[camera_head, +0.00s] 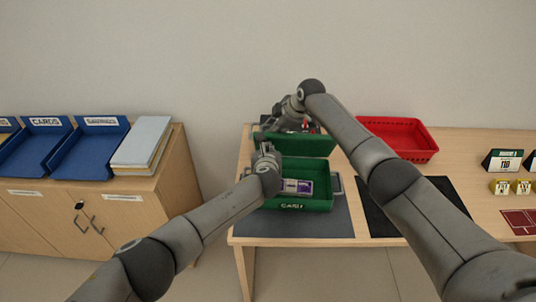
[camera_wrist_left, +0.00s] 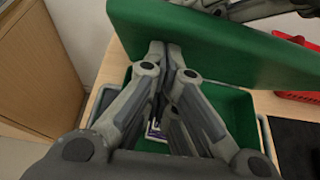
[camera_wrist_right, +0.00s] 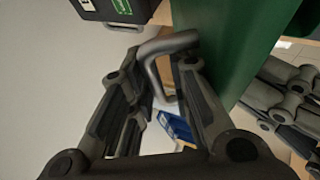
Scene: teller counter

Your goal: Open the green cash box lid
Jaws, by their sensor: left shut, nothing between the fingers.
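The green cash box (camera_head: 318,205) stands on a dark grey mat with its inside exposed. Purple-and-white notes (camera_head: 297,187) lie in it. Its green lid (camera_head: 305,146) is raised at the back; it fills the top of the left wrist view (camera_wrist_left: 220,50). My left gripper (camera_head: 264,152) is shut and empty, above the box's left part, fingertips close to the lid; contact is unclear. My right gripper (camera_head: 284,112) is at the lid's upper left. In the right wrist view, its fingers stand apart around a grey bar handle (camera_wrist_right: 163,47) beside the lid; firm contact is unclear.
A red basket (camera_head: 400,140) stands right of the box, behind my right arm. A black mat (camera_head: 440,190) lies beside the grey mat (camera_head: 335,228). Blue trays (camera_head: 95,150) stand on the left cabinet. A dark box with a green label (camera_wrist_right: 122,7) shows behind my right gripper.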

